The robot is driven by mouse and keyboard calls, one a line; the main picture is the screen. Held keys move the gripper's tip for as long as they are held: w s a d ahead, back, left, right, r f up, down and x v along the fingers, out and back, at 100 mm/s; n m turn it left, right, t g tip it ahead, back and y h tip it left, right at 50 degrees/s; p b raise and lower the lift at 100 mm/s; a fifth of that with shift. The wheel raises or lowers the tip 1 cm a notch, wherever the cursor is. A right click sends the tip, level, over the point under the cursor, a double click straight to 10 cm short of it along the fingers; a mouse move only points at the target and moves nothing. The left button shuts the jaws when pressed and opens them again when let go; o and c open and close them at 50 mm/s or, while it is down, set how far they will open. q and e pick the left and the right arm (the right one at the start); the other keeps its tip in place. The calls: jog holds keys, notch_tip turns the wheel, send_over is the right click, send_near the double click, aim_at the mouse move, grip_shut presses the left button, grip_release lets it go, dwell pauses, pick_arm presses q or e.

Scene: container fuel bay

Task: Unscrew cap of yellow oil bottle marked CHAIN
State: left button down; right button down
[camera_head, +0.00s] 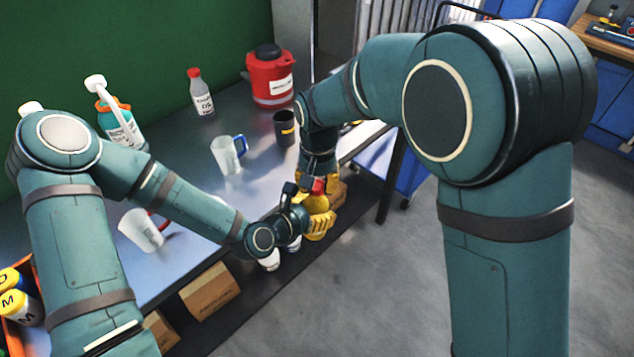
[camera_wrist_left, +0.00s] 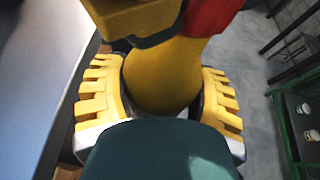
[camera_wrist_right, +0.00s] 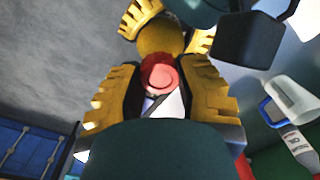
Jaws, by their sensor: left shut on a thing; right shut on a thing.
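The yellow bottle (camera_head: 316,203) is held off the bench's front edge, and its CHAIN marking is not readable here. Its red cap (camera_head: 318,187) faces my right gripper. My left gripper (camera_head: 318,220) is shut around the bottle's body; in the left wrist view its yellow fingers flank the bottle (camera_wrist_left: 160,80). My right gripper (camera_head: 317,182) is shut at the cap from above. In the right wrist view the round red cap (camera_wrist_right: 160,75) sits between its fingers, with the yellow bottle (camera_wrist_right: 160,38) behind it.
On the bench stand a red container (camera_head: 270,85), a grey red-capped bottle (camera_head: 201,95), a black mug (camera_head: 285,128), a blue-handled jug (camera_head: 226,157) and another jug (camera_head: 139,230). A cardboard box (camera_head: 208,290) is on the lower shelf. Floor at right is clear.

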jog(key=n, duration=0.5)
jog(key=shift+d+f+n, duration=0.15)
jog(key=shift+d+n, duration=0.15)
jog(key=shift+n, duration=0.1)
jog(key=shift+a+r, duration=0.1)
jog(key=shift+r, duration=0.1)
jog(key=shift+r, duration=1)
